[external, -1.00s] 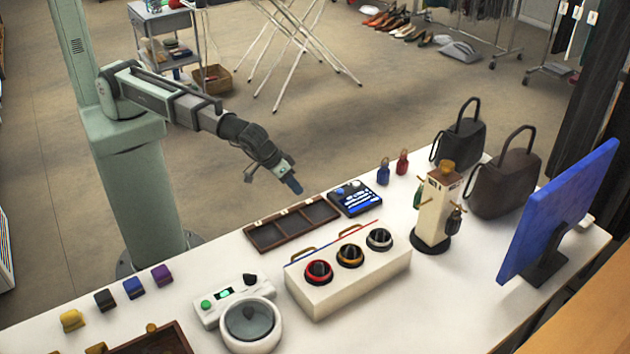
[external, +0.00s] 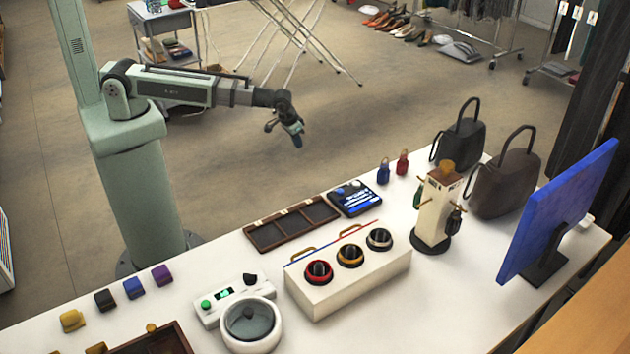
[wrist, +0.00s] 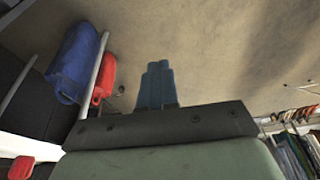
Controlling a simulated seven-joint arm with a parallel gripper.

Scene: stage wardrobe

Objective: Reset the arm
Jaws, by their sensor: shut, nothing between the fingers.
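My gripper (external: 297,140) hangs above the floor beyond the far edge of the white table, with my arm stretched out to the right from its column. Its fingers point down and are shut with nothing between them. In the wrist view the blue fingertips (wrist: 155,85) are pressed together against the plain floor. The gripper is well clear of the table and touches nothing.
The white table (external: 440,290) holds a divided tray (external: 292,222), a white box with ringed jars (external: 350,280), a round-lidded device (external: 250,322), two dark bags (external: 503,178) and a blue monitor (external: 560,210). A white rack and a cart stand behind the arm. Floor around the gripper is free.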

